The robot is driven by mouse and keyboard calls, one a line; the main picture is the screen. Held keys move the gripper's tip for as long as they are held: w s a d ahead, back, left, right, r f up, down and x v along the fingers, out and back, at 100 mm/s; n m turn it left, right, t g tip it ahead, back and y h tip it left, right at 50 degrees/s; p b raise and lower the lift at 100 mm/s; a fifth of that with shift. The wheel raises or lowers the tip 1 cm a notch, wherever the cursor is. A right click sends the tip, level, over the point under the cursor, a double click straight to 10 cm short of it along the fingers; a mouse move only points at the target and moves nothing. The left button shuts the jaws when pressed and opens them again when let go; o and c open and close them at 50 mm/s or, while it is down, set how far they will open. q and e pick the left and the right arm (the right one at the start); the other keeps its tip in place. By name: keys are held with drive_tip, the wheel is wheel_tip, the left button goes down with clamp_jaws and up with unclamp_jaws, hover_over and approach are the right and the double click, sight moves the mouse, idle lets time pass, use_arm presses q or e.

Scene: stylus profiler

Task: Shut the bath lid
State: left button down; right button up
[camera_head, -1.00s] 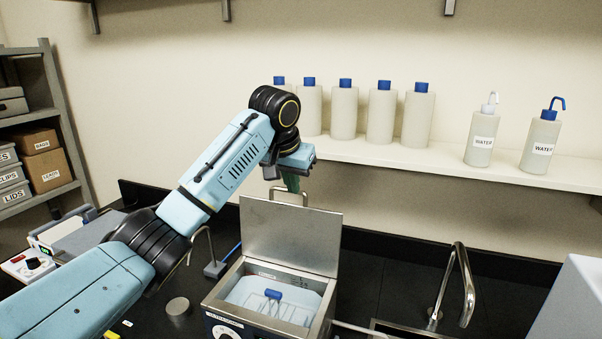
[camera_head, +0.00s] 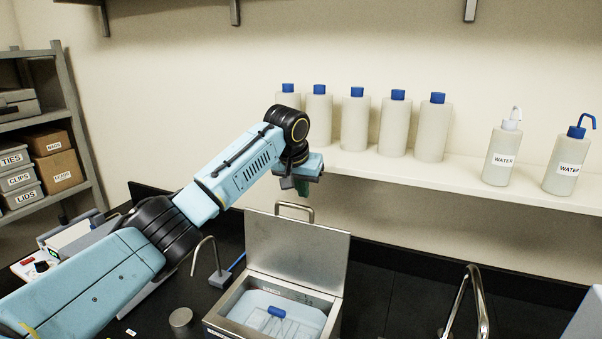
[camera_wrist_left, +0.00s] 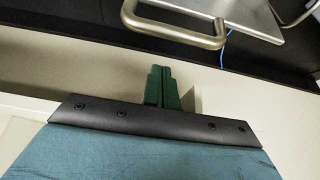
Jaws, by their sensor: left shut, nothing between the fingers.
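The bath lid (camera_head: 297,252) is a flat metal panel standing open, upright at the back of the ultrasonic bath (camera_head: 226,318). Its bar handle (camera_head: 296,206) shows at the lid's top edge, and in the left wrist view the handle (camera_wrist_left: 185,38) lies just beyond my fingertips. My left gripper (camera_head: 303,189) is above and behind the lid's top edge, near the handle. Its green fingers (camera_wrist_left: 160,70) are shut together and empty, apart from the handle in the wrist view. A blue-handled item (camera_head: 277,311) sits in the bath. My right gripper is not in view.
A wall shelf (camera_head: 400,177) behind holds several blue-capped bottles (camera_head: 354,120) and two WATER wash bottles (camera_head: 502,155). A curved metal tap (camera_head: 478,300) stands right of the bath. A thin bent tube (camera_head: 213,255) stands to its left.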

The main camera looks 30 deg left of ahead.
use_arm(q)
drive_tip(key=shift+s+f+p, duration=0.1)
drive_tip(key=shift+s+p, duration=0.3)
drive_tip(key=shift+s, duration=1.3)
drive_tip(key=shift+f, duration=0.1)
